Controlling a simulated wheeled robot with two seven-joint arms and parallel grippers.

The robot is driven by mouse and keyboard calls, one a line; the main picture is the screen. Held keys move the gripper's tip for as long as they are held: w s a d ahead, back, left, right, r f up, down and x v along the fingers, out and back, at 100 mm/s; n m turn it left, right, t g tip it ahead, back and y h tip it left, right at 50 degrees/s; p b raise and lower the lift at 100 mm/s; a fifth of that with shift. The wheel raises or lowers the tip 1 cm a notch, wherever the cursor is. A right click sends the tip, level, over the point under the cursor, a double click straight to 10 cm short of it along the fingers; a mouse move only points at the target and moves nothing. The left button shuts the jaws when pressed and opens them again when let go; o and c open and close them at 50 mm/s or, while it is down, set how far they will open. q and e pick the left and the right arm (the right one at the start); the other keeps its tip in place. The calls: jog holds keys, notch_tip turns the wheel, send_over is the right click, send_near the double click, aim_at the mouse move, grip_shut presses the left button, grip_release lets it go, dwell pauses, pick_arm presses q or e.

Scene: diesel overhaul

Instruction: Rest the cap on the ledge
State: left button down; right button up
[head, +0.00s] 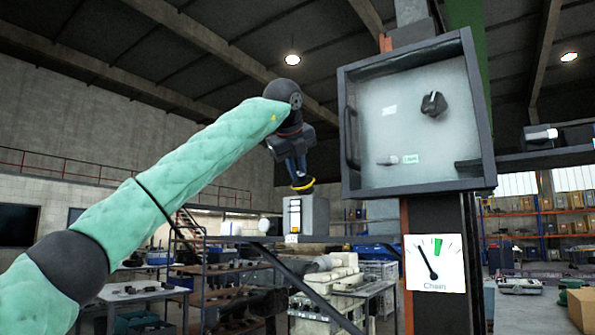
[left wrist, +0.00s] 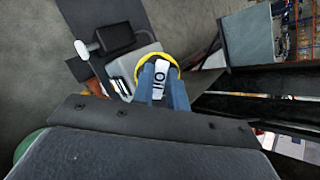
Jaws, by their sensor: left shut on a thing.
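My left gripper (head: 298,172) is shut on a cap with a yellow rim (head: 303,186). In the left wrist view the cap (left wrist: 148,58) sits between the blue fingertips (left wrist: 160,85), and a white tag on it reads "OIL". The cap is just above a light grey box (head: 315,214) with a sight window; I cannot tell if they touch. The box stands on a narrow dark ledge (head: 345,239) fixed to a post. The ledge also shows in the left wrist view (left wrist: 78,18). My right gripper is not in view.
A framed cabinet with a clear front (head: 415,125) hangs on the post at right, above a dial marked "Chain" (head: 434,263). Another shelf (head: 545,157) extends right. Loaded workbenches stand below and behind.

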pick_arm(q)
jog(key=shift+a+r, duration=0.1)
jog(key=shift+r, duration=0.1)
jog(key=shift+s+a+r, duration=0.25)
jog(key=shift+s+r, duration=0.15)
jog(key=shift+r, duration=0.25)
jog(key=shift+s+a+r, duration=0.1)
jog(key=shift+s+r, duration=0.1)
jog(key=r, duration=0.1)
jog(key=s+r, duration=0.1)
jog(key=a+p, duration=0.1)
jog(key=shift+s+a+r, duration=0.1)
jog(key=shift+s+r, duration=0.15)
jog(key=shift+r, duration=0.15)
jog(key=shift+g+y, duration=0.4)
jog(key=shift+g, duration=0.4)
jog(key=w+a+p, duration=0.1)
jog(key=w+p, duration=0.1)
jog(key=w+a+p, duration=0.1)
jog(key=w+p, duration=0.1)
jog(key=p, duration=0.1)
jog(key=shift+w+a+r+p, duration=0.1)
jog(key=shift+a+r+p, duration=0.1)
jog(key=shift+p, duration=0.15)
